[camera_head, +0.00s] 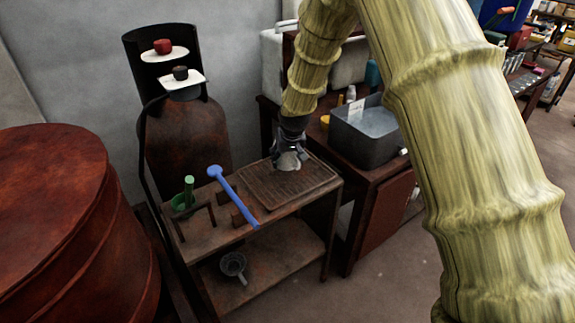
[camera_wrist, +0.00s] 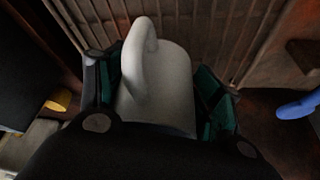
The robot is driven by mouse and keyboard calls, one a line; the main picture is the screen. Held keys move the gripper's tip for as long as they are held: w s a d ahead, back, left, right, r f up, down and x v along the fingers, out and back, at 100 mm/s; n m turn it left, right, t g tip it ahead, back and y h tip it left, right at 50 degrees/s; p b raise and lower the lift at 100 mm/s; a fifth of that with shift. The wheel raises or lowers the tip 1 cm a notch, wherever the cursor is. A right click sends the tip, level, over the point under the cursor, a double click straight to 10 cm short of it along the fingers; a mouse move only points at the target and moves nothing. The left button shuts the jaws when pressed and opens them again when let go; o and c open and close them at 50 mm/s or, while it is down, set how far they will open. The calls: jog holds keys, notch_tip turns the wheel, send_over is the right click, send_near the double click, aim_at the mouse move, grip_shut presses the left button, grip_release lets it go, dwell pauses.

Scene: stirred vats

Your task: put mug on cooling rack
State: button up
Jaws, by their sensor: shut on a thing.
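My gripper (camera_head: 291,143) is shut on a pale grey-white mug (camera_head: 289,160), above the back part of the cooling rack. The cooling rack (camera_head: 262,192) is a brown slatted board lying on the small wooden table. In the wrist view the mug (camera_wrist: 165,85) sits between the green-padded fingers of my gripper (camera_wrist: 158,88), with its handle toward the top of the picture. Rack slats (camera_wrist: 215,30) show just beyond it. I cannot tell whether the mug's underside touches the rack; the fingers and mug body hide it.
A blue long-handled tool (camera_head: 232,195) lies left of the rack. A green pestle-like item (camera_head: 188,190) stands at the table's left end. A grey basin (camera_head: 365,132) is on the cabinet to the right. A metal strainer-like item (camera_head: 233,265) is on the lower shelf.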

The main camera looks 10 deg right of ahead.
aim_at(287, 165)
jog(key=shift+f, duration=1.75)
jog(key=o, duration=1.7)
jog(key=v, duration=1.2)
